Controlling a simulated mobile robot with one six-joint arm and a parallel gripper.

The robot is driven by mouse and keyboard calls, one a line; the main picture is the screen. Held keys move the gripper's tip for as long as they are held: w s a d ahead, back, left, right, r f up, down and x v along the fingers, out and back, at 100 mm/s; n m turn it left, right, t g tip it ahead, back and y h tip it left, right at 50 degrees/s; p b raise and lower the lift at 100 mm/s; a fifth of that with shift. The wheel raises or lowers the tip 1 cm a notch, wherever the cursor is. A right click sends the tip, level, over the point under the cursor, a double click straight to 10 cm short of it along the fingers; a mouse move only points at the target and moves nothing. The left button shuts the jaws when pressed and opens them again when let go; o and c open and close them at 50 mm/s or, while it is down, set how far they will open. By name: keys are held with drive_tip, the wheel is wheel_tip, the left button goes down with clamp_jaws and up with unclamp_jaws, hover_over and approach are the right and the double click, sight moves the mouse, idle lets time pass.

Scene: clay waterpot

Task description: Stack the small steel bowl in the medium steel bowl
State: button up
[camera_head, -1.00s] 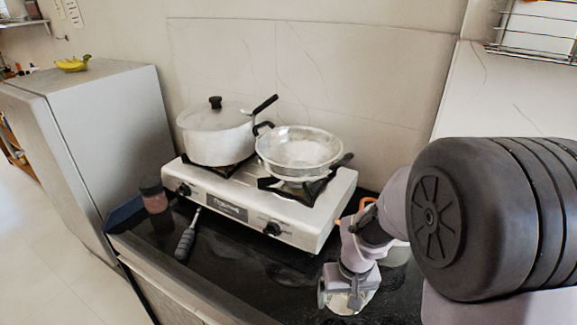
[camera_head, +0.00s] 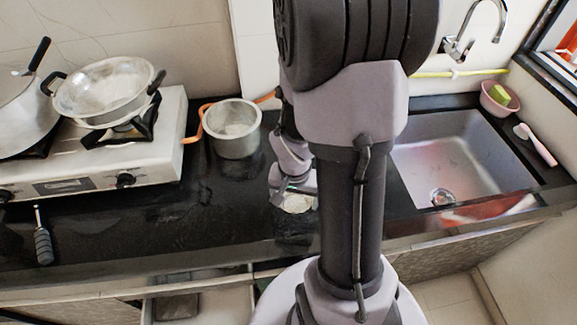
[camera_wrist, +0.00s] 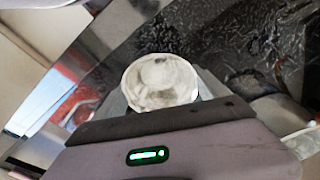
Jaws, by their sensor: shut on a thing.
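The small steel bowl (camera_head: 297,204) is held in my gripper (camera_head: 292,190) over the black counter, partly hidden by my arm. In the wrist view the bowl (camera_wrist: 160,82) shows round and shiny between the jaws, with its mouth toward the camera. My gripper is shut on it. A wider, deeper steel vessel (camera_head: 234,130), which looks like the medium steel bowl, stands upright on the counter to the left of and behind my gripper. Its mouth is open and it looks empty. My gripper is apart from it.
The gas stove (camera_head: 100,165) is at left with a two-handled pan (camera_head: 108,90) and a pot (camera_head: 20,115). An orange hose (camera_head: 195,125) runs beside the steel vessel. The sink (camera_head: 450,160) is right of my arm. A black-handled tool (camera_head: 43,243) lies at the counter's front left.

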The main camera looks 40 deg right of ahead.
drive_tip(key=w+d, duration=0.2)
drive_tip(key=w, duration=0.2)
drive_tip(key=w+d+f+b, duration=0.1)
drive_tip(key=w+d, duration=0.1)
drive_tip(key=w, duration=0.2)
drive_tip(key=w+d+b, duration=0.1)
drive_tip(key=w+d, duration=0.1)
drive_tip(key=w, duration=0.2)
drive_tip(key=shift+d+f, duration=0.15)
drive_tip(key=shift+f, duration=0.1)
wheel_tip(320, 180, down, 3)
drive_tip(key=shift+f+b, duration=0.2)
drive_tip(key=shift+b, duration=0.65)
drive_tip(key=shift+f, duration=0.2)
drive_tip(key=o, duration=1.4)
drive_tip(key=shift+o, duration=0.2)
drive_tip(key=shift+r, duration=0.1)
